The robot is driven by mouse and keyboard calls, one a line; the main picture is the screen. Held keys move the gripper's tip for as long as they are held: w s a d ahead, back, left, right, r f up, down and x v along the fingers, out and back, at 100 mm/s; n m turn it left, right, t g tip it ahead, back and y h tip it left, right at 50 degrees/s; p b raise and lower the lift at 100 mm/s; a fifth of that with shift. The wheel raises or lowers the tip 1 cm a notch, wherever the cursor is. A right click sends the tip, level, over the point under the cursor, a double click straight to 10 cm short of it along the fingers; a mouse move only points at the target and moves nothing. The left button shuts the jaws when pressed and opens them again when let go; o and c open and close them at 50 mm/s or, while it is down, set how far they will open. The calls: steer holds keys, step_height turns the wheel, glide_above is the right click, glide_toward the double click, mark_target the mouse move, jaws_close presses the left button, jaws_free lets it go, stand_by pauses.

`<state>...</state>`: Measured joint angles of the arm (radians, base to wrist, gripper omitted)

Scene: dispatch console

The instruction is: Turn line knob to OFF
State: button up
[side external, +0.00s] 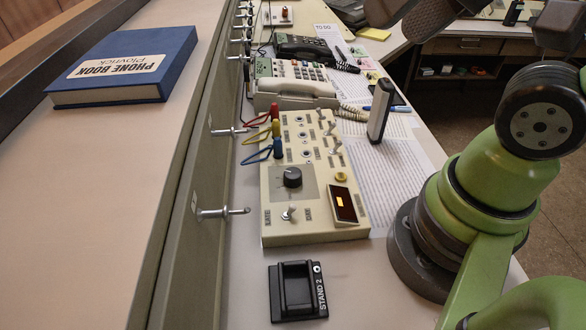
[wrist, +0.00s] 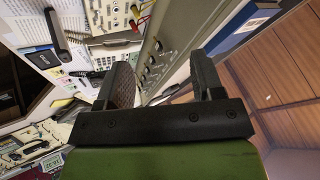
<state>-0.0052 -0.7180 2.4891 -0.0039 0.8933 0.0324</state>
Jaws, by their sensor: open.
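The line knob is probably the black round knob (side external: 292,177) on a grey square plate of the cream console box (side external: 315,232). Its labels are too small to read, and I cannot tell which setting it points at. My gripper (wrist: 163,72) is open and empty in the wrist view, with its two dark fingers apart. In the side view only dark parts of my arm's end show at the top edge, high above the desk and well away from the knob. The knob is not visible in the wrist view.
Toggle switches, an amber-lit display (side external: 344,205) and red, yellow and blue plugs (side external: 277,148) surround the knob. An upright handset (side external: 381,110) stands right of the box. A black STAND 2 cradle (side external: 297,291) lies in front. A phone book (side external: 128,66) rests on the left ledge.

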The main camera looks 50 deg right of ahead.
steer(key=w+a+f+m+g+h, duration=0.1)
steer(key=w+f+m+g, duration=0.4)
steer(key=w, duration=0.3)
steer(key=m+g+h, duration=0.1)
steer(key=m+g, duration=0.1)
steer(key=m, duration=0.3)
glide_above(293, 173)
step_height(293, 173, down, 13)
steer(key=shift+f, duration=0.1)
step_height(293, 173, down, 9)
steer(key=shift+f, duration=0.15)
steer(key=shift+c, duration=0.2)
steer(key=shift+n, duration=0.3)
steer(key=c, duration=0.9)
